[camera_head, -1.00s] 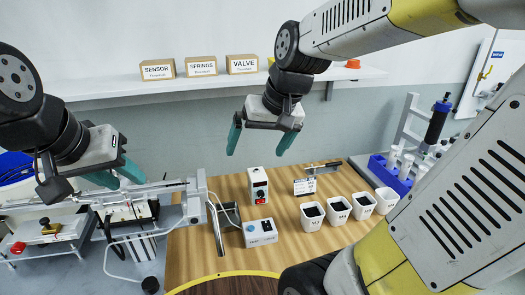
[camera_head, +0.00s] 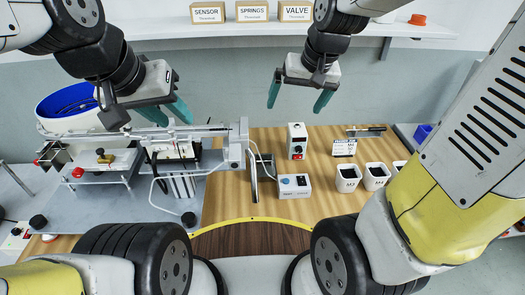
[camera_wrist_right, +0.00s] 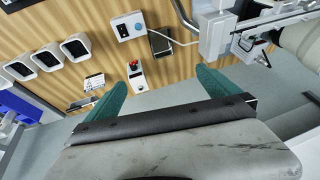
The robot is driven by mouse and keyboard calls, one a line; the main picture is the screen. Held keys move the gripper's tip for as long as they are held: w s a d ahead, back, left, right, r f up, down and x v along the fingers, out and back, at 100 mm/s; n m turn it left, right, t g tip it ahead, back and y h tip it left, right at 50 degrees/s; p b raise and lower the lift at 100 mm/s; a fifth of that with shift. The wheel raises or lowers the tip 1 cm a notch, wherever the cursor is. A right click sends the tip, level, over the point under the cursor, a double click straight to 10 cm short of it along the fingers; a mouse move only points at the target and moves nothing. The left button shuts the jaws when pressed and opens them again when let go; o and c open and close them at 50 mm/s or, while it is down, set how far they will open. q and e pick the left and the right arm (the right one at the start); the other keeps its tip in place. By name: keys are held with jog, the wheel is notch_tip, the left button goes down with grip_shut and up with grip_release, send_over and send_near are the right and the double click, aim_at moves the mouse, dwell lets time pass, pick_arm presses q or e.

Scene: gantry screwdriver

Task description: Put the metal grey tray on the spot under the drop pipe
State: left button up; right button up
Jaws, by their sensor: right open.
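I cannot make out the metal grey tray with certainty. A dark, metal-rimmed rectangular piece (camera_head: 254,180) lies on the wooden table beside a thin bent pipe (camera_head: 264,158); it also shows in the right wrist view (camera_wrist_right: 160,42). I cannot tell whether it is the tray, or whether that pipe is the drop pipe. My right gripper (camera_head: 295,108) is open and empty, high over the back of the table; its teal fingers show apart in the right wrist view (camera_wrist_right: 160,80). My left gripper (camera_head: 173,119) has its fingers apart, near the rail of the gantry (camera_head: 190,132), with nothing visible between them.
A white control box with a blue knob (camera_head: 294,186) and one with a red button (camera_head: 297,140) stand on the table (camera_head: 225,207). White bins (camera_head: 348,177) and a small sign (camera_head: 344,147) are to the right. A shelf (camera_head: 150,36) with labelled boxes runs behind.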

jog(key=w+a+f+g, duration=0.1)
jog(key=w+a+f, duration=0.2)
jog(key=w+f, duration=0.45)
jog(key=g+h, duration=0.2)
send_over(263, 170)
notch_tip(263, 170, down, 18)
jog(key=f, duration=0.8)
jog(key=shift+s+f, duration=0.2)
jog(key=shift+f, duration=0.2)
jog(key=shift+c, duration=0.2)
jog(key=c, duration=1.5)
jog(key=shift+o, duration=0.2)
jog(key=shift+r, duration=0.1)
